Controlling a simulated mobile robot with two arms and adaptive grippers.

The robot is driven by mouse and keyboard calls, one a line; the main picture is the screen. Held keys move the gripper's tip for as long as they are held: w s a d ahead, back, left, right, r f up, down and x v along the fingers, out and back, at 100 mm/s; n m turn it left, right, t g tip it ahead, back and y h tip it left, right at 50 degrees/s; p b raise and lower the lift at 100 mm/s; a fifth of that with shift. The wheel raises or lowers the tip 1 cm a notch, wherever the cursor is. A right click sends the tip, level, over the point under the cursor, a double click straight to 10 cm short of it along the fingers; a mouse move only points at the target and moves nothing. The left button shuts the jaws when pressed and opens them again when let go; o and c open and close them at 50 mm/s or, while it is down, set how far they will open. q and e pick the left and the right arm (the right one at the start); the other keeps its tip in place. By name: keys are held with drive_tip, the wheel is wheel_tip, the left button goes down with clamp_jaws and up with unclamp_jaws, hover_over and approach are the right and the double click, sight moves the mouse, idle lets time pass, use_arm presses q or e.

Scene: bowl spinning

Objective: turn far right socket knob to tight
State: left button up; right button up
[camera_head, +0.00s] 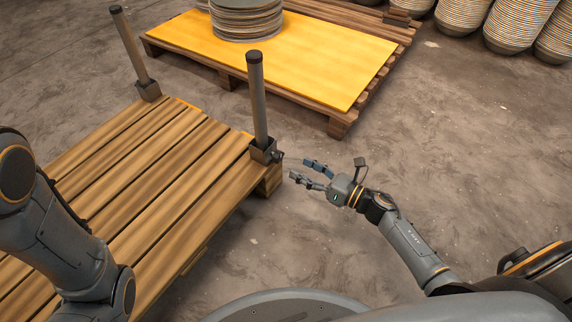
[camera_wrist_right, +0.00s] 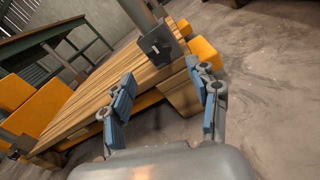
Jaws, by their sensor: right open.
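The far right socket (camera_head: 262,152) is a dark metal bracket on the right corner of the slatted wooden pallet, with a grey post (camera_head: 258,100) upright in it. Its small knob (camera_head: 279,156) sticks out on the right side, toward my right gripper. My right gripper (camera_head: 301,170) is open and empty, just right of the knob and apart from it. In the right wrist view the socket (camera_wrist_right: 158,42) lies ahead, beyond the blue-padded fingers (camera_wrist_right: 160,78). How tight the knob is cannot be seen. My left gripper is out of view; only its arm shows at the left.
Another post (camera_head: 133,50) stands in a socket at the pallet's far left corner. Behind is a pallet with a yellow top (camera_head: 300,55) and a stack of bowls (camera_head: 246,18). More bowl stacks (camera_head: 510,25) stand at the back right. The floor around my right gripper is clear.

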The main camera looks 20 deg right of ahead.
sight(281, 158)
drive_tip(key=b+x, duration=0.2)
drive_tip(key=x, duration=0.4)
drive_tip(key=shift+w+a, duration=0.1)
drive_tip(key=shift+c, duration=0.3)
drive_tip(key=c, duration=1.1)
